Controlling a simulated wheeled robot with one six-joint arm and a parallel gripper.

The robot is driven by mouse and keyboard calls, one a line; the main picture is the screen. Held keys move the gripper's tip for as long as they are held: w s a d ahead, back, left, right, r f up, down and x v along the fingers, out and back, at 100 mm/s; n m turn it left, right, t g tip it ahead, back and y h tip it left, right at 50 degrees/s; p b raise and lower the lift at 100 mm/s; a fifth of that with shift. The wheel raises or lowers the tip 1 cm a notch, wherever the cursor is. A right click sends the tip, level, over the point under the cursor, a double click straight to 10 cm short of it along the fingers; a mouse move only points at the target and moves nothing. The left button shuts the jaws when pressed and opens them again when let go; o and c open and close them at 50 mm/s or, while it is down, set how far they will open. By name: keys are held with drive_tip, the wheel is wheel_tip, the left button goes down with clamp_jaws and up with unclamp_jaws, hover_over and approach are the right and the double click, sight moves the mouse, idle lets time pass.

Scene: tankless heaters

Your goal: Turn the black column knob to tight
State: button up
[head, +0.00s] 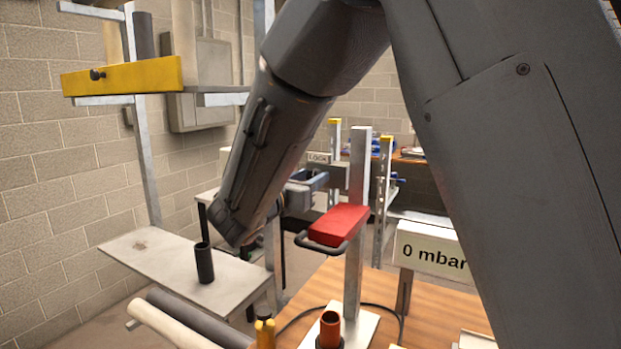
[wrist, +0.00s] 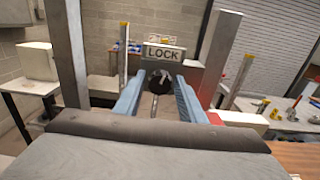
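A round black knob (wrist: 158,82) shows in the wrist view, just below a sign (wrist: 164,53) reading LOCK. A pale rod runs from the knob toward me. My gripper (wrist: 159,92) is open, with its two blue-grey fingers apart, one on each side of the knob in the picture. I cannot tell whether they touch it or stop short of it. In the head view my gripper (head: 306,188) is in front of the LOCK sign (head: 318,158), left of a metal column (head: 357,185). The knob is not clearly seen there.
A red block (head: 340,225) with a dark handle is on the metal column, below and right of my gripper. A yellow beam (head: 122,77) with a small black knob is at upper left. A panel (head: 436,250) reads "0 mbar". A black tube (head: 204,262) stands on a bench.

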drive_tip(key=c, duration=0.7)
drive_tip(key=shift+m+b, duration=0.3)
drive_tip(key=shift+b, duration=0.25)
drive_tip(key=m+b, duration=0.6)
drive_tip(key=b, duration=0.5)
drive_tip(key=m+b, duration=0.7)
drive_tip(key=b, duration=0.5)
drive_tip(key=m+b, duration=0.6)
drive_tip(key=b, duration=0.6)
drive_tip(key=shift+s+d+f+m, duration=0.1)
drive_tip(key=shift+d+f+m, duration=0.05)
drive_tip(key=shift+f+m, duration=0.15)
drive_tip(key=shift+r, duration=0.1)
